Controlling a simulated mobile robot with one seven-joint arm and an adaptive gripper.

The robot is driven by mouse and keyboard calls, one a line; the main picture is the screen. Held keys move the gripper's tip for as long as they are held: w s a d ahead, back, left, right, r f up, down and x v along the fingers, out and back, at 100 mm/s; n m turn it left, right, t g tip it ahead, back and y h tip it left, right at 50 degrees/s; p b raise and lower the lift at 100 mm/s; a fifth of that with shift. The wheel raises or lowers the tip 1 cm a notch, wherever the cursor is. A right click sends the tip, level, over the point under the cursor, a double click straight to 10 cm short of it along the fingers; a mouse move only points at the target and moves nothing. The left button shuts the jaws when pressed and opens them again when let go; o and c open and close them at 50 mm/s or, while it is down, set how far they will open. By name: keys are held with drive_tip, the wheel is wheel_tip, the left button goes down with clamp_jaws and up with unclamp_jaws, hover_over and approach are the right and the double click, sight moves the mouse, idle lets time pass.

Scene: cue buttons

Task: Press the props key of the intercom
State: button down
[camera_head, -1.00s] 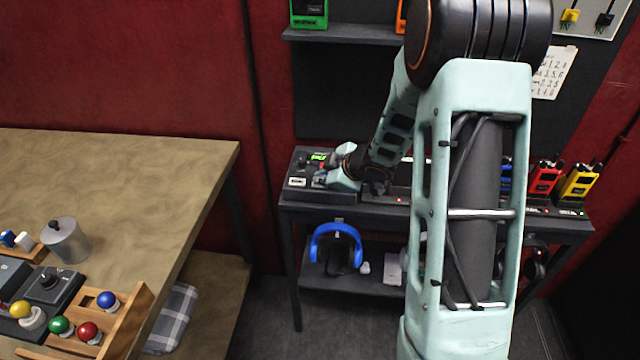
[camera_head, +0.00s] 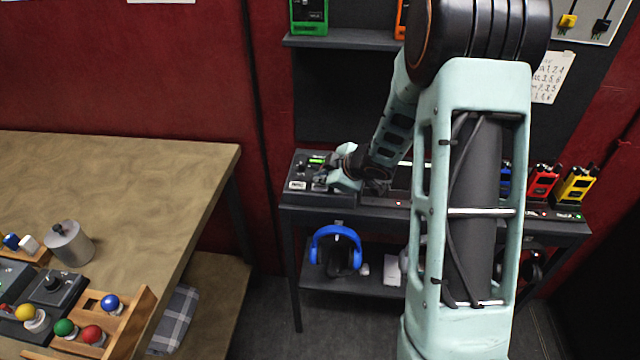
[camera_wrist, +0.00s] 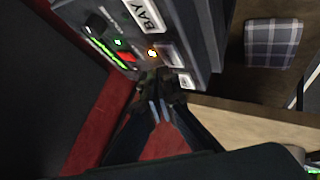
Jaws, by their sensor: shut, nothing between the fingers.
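The intercom (camera_head: 312,162) is a dark box with a lit green strip at the left end of the wall shelf. I cannot tell which key is props. My gripper (camera_wrist: 160,95) is shut and empty, its fingertips at or very near the panel's edge beside the lower labels. Contact cannot be told. In the head view my gripper (camera_head: 330,183) is over the intercom's right part and hides some of it.
A row of chargers with red (camera_head: 543,181) and yellow (camera_head: 577,185) radios stands right on the same shelf. Blue headphones (camera_head: 336,234) hang below.

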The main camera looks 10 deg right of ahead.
sight(322, 188)
wheel_tip(322, 188, up, 5)
drive_tip(key=p, duration=0.5)
drive_tip(key=shift+r, duration=0.1)
idle(0.3)
drive_tip(key=shift+d, duration=0.1)
idle(0.4)
